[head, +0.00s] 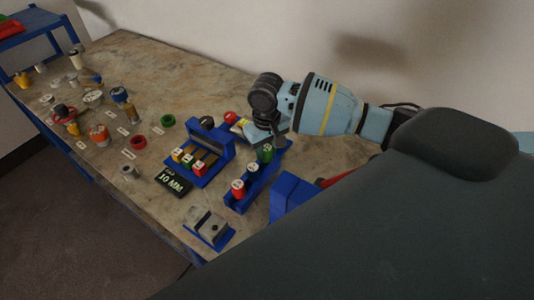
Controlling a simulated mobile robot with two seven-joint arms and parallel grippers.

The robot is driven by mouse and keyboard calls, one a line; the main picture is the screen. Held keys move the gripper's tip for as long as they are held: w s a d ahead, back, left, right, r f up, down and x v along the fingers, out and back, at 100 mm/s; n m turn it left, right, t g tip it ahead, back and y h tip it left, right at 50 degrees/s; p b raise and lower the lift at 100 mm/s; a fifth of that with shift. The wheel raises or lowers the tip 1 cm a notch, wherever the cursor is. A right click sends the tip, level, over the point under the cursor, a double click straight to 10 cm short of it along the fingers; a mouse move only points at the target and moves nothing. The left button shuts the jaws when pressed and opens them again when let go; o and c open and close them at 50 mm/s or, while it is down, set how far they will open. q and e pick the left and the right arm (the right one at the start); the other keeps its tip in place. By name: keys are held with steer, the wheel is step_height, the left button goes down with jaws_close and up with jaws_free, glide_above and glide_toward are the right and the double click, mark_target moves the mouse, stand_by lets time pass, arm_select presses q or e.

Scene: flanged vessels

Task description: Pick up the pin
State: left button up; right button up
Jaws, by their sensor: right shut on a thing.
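My right gripper (268,139) comes in from the right and points down over a blue rack (252,187). It is shut on the green pin (265,154), a short cylinder with a pale top at the rack's far end. The fingertips are small and partly hidden, and I cannot tell whether the pin is clear of the rack. A red pin (238,189) with a pale top stands upright nearer the rack's front end. My left gripper is not in view.
A blue stand (208,159) with several small coloured blocks is left of the rack. A black "10 MM" display (174,181) and a grey block on a blue base (208,227) sit nearby. Several vessels and rings fill the table's left. A blue box (292,196) stands right of the rack.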

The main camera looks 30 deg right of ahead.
step_height(320, 180, up, 8)
steer(key=shift+r+p, duration=0.2)
steer(key=shift+p, duration=0.15)
steer(key=s+a+r, duration=0.2)
steer(key=s+a, duration=0.6)
steer(key=s, duration=0.2)
steer(key=shift+s+a+r, duration=0.15)
steer(key=shift+s+a, duration=0.05)
steer(key=shift+s, duration=0.15)
